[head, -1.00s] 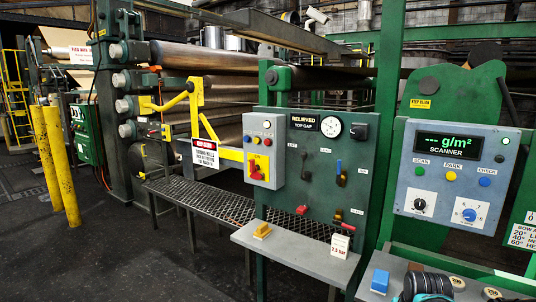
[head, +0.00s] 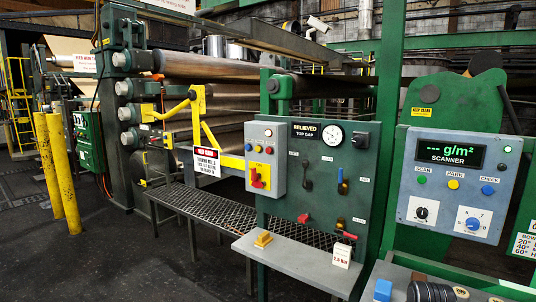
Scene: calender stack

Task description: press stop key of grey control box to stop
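A small light grey control box (head: 265,140) is mounted on the left part of a dark green panel (head: 330,200). Several small round keys and lights sit in its upper half, too small to read. A yellow plate with a red switch handle (head: 257,177) fills its lower half. A second, blue-grey box with a lit "g/m² SCANNER" display (head: 450,152) stands on the right. It bears a green, a yellow and a blue button and two knobs. No key marked stop can be read. My gripper is not in view.
A grey shelf (head: 295,262) with a yellow block (head: 263,239) juts out below the panel. A bench at bottom right holds a blue block (head: 383,290) and a black ribbed item (head: 432,292). Yellow posts (head: 64,175) stand left. Dark floor (head: 120,255) is clear at lower left.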

